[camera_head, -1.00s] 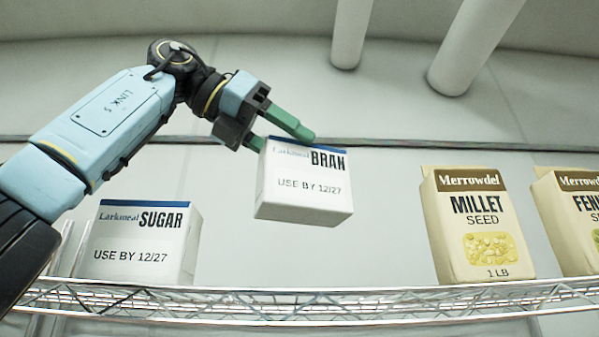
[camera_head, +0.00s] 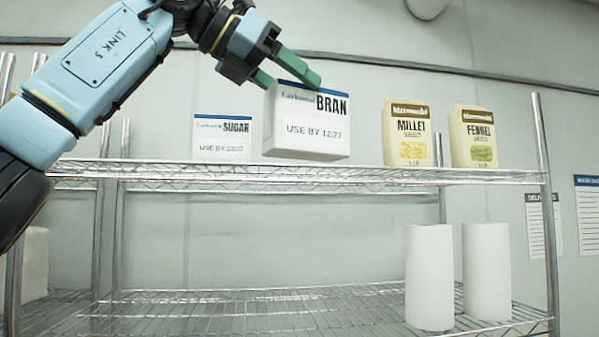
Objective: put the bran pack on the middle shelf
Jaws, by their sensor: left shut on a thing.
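The bran pack (camera_head: 306,127) is a white box with a blue top edge and the words BRAN and USE BY 12/27. My left gripper (camera_head: 290,80) has its green fingers shut on the top of the pack. The pack is upright, in front of or just above the upper wire shelf (camera_head: 340,175); I cannot tell whether it touches. A lower wire shelf (camera_head: 250,310) shows beneath. Which of these is the middle shelf is not clear from the view. My right gripper is not in view.
A sugar box (camera_head: 221,140) stands left of the bran pack. A millet pack (camera_head: 407,130) and a fennel pack (camera_head: 472,137) stand to the right on the upper shelf. Two white cylinders (camera_head: 429,275) stand on the lower shelf's right; its middle is clear. A metal post (camera_head: 546,200) stands at right.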

